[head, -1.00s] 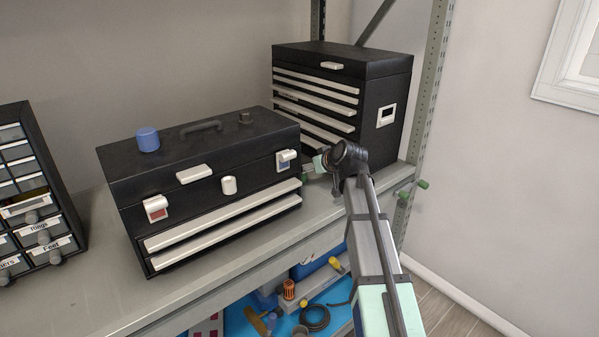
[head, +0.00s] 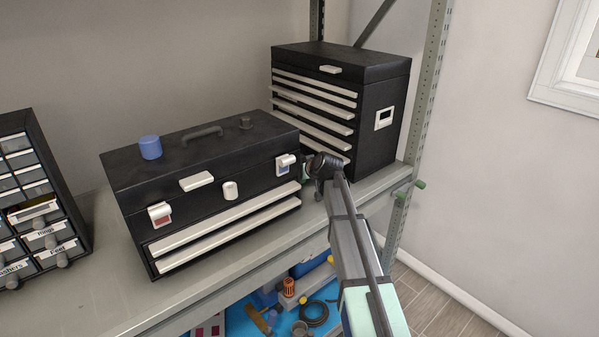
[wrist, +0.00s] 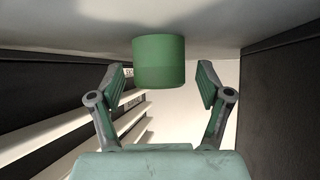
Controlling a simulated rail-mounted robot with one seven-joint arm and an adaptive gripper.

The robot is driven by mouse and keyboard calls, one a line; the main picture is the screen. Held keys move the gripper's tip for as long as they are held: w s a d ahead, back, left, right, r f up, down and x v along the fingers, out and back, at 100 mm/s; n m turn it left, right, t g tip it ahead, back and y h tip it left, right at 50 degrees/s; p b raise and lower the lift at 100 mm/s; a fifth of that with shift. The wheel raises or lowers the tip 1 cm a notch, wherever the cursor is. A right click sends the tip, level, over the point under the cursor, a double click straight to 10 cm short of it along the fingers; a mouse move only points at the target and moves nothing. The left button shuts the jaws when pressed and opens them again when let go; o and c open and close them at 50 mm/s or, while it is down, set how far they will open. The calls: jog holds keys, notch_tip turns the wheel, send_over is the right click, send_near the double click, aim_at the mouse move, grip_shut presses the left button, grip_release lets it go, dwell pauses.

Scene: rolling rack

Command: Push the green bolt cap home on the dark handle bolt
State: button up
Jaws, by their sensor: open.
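In the wrist view the green bolt cap (wrist: 158,55) is a plain green cylinder against the grey shelf surface. My gripper (wrist: 161,78) is open, with one finger on each side of the cap and a visible gap on both sides. In the head view my gripper (head: 306,171) is low between the two black boxes, mostly hidden by my wrist and the front toolbox; the cap cannot be made out there.
The front black toolbox (head: 130,195) has a blue cap (head: 150,147) on its lid at left. A taller black chest (head: 385,85) with white drawer fronts stands behind my gripper, leaving a narrow gap. A drawer cabinet (head: 50,160) is at far left. The shelf front (head: 110,295) is clear.

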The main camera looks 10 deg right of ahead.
jog(key=shift+w, duration=0.15)
jog(key=shift+c, duration=0.4)
jog(key=c, duration=1)
jog(key=shift+r, duration=0.1)
